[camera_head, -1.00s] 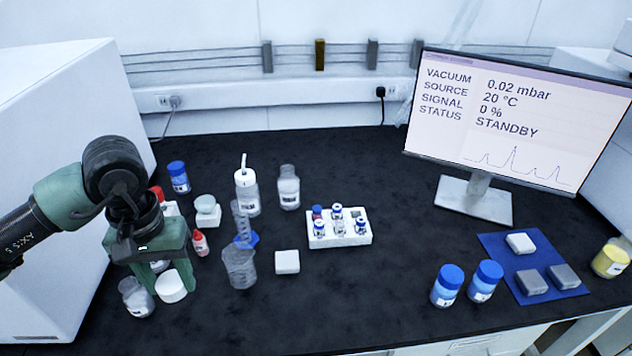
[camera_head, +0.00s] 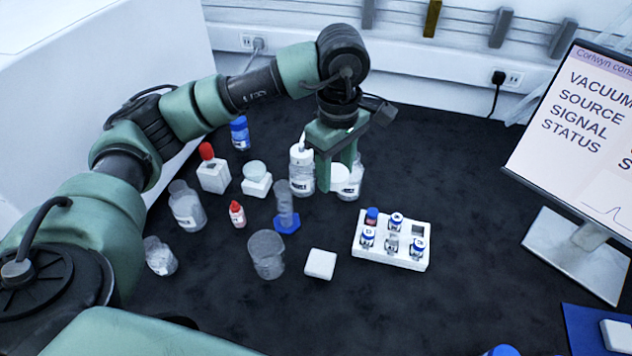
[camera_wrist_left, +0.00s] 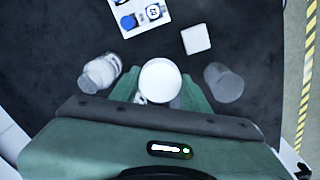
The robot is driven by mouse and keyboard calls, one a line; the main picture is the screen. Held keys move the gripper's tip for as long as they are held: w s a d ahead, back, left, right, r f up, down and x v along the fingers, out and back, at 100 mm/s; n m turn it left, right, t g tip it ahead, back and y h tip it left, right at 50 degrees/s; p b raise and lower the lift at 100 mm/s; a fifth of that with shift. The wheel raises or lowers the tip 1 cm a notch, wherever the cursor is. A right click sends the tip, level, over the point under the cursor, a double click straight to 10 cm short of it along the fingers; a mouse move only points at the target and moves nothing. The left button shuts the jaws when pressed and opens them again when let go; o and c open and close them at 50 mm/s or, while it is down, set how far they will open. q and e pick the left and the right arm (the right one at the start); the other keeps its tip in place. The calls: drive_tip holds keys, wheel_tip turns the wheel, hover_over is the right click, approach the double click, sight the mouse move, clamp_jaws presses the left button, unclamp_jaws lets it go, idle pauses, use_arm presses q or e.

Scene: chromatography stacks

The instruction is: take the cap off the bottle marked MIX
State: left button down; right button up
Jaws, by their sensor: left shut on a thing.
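My left gripper (camera_head: 338,182) is shut on a round white cap (camera_wrist_left: 160,80), which shows as a pale disc between the fingers in the wrist view. It is held in front of a clear bottle (camera_head: 357,180), partly hidden by the fingers. An upright clear bottle (camera_head: 186,207) with a label stands further left with no white cap on it. I cannot read MIX on any label from here. My right gripper is not in view.
A white wash bottle (camera_head: 302,176) stands just left of the gripper. A vial rack (camera_head: 420,263), a white block (camera_head: 320,264), a beaker (camera_head: 267,255) and a blue-footed cylinder (camera_head: 285,212) stand nearer. The dark bench right of the rack is clear up to the monitor stand (camera_head: 575,250).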

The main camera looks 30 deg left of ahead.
use_arm(q)
drive_tip(key=n, duration=0.4)
drive_tip(key=w+a+n, duration=0.1)
drive_tip(key=n, duration=0.1)
drive_tip(key=shift+w+r+n, duration=0.1)
drive_tip(key=shift+n, duration=0.2)
drive_tip(key=n, duration=3.1)
hover_over(317, 210)
wheel_tip(317, 210, down, 20)
drive_tip(key=shift+r, duration=0.25)
drive_tip(key=shift+f, duration=0.1)
